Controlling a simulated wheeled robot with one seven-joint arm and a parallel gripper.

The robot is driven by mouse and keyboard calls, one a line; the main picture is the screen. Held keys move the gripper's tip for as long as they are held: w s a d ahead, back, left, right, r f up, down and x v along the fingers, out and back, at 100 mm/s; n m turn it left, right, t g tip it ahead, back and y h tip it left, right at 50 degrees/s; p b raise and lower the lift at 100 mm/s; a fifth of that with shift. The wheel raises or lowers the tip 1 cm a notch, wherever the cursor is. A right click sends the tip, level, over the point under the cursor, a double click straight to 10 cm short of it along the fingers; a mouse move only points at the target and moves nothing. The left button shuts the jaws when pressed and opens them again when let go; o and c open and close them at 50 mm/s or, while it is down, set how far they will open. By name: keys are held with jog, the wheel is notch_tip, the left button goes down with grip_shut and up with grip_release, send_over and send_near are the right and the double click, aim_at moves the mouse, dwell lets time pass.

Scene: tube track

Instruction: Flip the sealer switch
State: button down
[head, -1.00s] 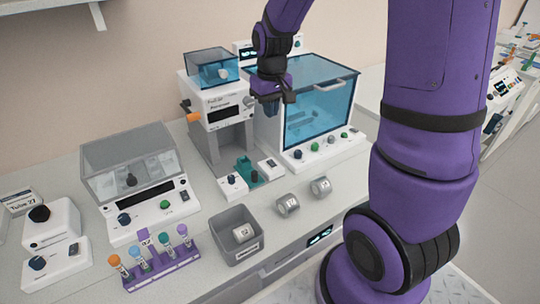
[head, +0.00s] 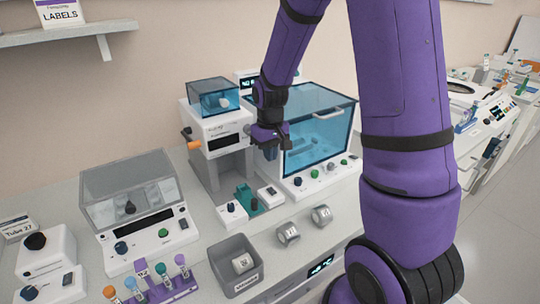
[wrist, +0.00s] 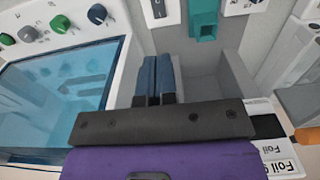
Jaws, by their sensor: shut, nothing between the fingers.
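The foil sealer (head: 222,124) is a white machine with a blue clear top box and an orange knob. Its label edge (wrist: 283,165) shows in the wrist view. In front of it, a small white box (head: 268,196) carries a dark rocker switch, right of a teal holder (head: 247,200). In the wrist view the rocker switch (wrist: 158,9) is at the top, with the teal holder (wrist: 203,22) beside it. My gripper (head: 270,152) is shut and empty, above and behind the switch box, apart from it. Its blue fingers (wrist: 153,78) lie together in the wrist view.
A blue-windowed cabinet (head: 320,135) stands close right of my gripper. A white box with a dark knob (head: 232,212) is left of the teal holder. Silver cylinders (head: 288,234) lie in front. A grey bin (head: 236,264) and a purple tube rack (head: 165,287) stand front left.

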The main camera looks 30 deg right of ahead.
send_near(270, 189)
notch_tip(270, 189, down, 5)
jog(key=shift+w+f, duration=0.15)
jog(key=shift+s+r, duration=0.3)
jog(key=shift+s, duration=0.5)
jog(key=shift+r, duration=0.45)
notch_tip(270, 189, up, 13)
jog(key=s, duration=0.2)
jog(key=shift+s, duration=0.1)
dwell(0.4)
